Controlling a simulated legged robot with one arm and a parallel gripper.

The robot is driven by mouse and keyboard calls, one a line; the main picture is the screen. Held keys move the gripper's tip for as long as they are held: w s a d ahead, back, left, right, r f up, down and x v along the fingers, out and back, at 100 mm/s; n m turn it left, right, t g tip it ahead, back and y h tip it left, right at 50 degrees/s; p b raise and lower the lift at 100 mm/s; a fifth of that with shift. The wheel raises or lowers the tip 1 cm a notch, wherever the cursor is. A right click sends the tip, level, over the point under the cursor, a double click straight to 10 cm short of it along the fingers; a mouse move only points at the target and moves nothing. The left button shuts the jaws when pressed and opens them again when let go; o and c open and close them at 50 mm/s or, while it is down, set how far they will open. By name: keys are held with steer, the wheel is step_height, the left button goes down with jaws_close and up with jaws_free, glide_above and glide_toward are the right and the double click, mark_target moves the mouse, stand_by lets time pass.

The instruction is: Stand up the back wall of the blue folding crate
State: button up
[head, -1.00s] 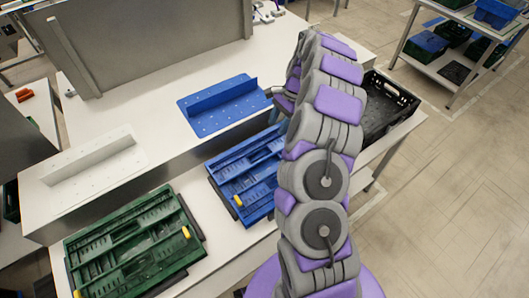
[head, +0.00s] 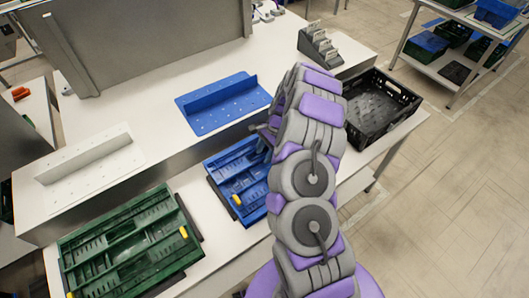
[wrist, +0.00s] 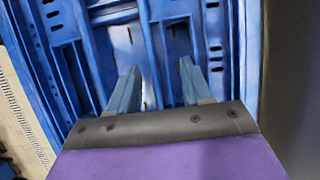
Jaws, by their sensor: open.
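The blue folding crate (head: 226,168) lies folded flat on the white bench, left of my arm in the head view. Its walls lie down on one another, and a yellow latch (head: 237,200) shows at its near left edge. My arm hides its right part. In the wrist view the blue ribbed panels of the crate (wrist: 75,58) fill most of the picture. My gripper (wrist: 160,75) is open, with its two fingers apart and pointing at these panels. Nothing is between the fingers. I cannot tell whether the fingertips touch the crate.
A green folded crate (head: 130,245) lies to the left. A blue angled plate (head: 222,103) and a white one (head: 90,165) stand on the raised ledge behind. A black open crate (head: 372,108) is on the right, and a grey holder (head: 320,45) stands behind it.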

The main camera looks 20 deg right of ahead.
steer(key=shift+c, duration=0.3)
jaws_close()
stand_by(0.4)
